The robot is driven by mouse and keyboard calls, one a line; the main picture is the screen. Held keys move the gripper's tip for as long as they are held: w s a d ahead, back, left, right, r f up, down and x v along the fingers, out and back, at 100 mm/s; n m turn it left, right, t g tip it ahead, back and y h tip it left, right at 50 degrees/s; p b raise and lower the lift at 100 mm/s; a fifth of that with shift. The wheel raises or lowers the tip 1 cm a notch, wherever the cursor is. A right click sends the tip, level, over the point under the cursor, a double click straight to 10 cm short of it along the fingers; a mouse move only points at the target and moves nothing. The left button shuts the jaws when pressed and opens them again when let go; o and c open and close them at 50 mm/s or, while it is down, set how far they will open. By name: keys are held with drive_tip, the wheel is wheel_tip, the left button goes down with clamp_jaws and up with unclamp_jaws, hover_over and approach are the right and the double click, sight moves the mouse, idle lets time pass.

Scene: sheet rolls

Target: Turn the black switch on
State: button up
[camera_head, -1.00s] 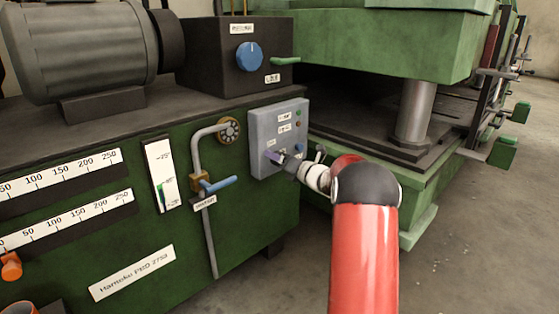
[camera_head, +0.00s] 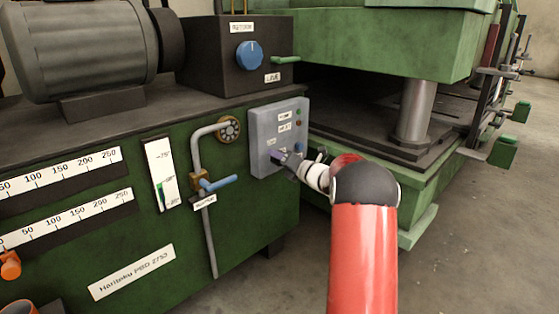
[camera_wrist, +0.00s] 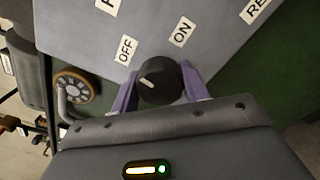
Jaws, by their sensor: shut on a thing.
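The black switch (camera_wrist: 160,83) is a round knob on the grey control panel (camera_head: 262,118). In the wrist view its white mark lies on the left part of the knob, nearer the OFF label (camera_wrist: 125,49) than the ON label (camera_wrist: 182,32). My gripper (camera_wrist: 160,88) has its purple fingers on both sides of the knob and is shut on it. In the head view my gripper (camera_head: 277,157) is at the lower part of the panel and the switch is hidden there.
A blue dial (camera_head: 249,55) and a green lever (camera_head: 286,60) are above the panel. A pipe with a blue-handled valve (camera_head: 219,184) is to the left. The green press (camera_head: 385,40) stands to the right, with open floor in front.

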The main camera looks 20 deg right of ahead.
drive_tip(key=m, duration=0.4)
drive_tip(key=shift+m, duration=0.3)
drive_tip(key=m+p, duration=0.1)
drive_tip(key=m, duration=0.2)
drive_tip(key=shift+m+p, duration=0.3)
drive_tip(key=m+p, duration=0.2)
drive_tip(key=m, duration=0.2)
drive_tip(key=shift+m+p, duration=0.8)
drive_tip(key=shift+m, duration=1)
drive_tip(key=shift+f, duration=0.1)
drive_tip(key=o, duration=1)
drive_tip(key=shift+s, duration=0.1)
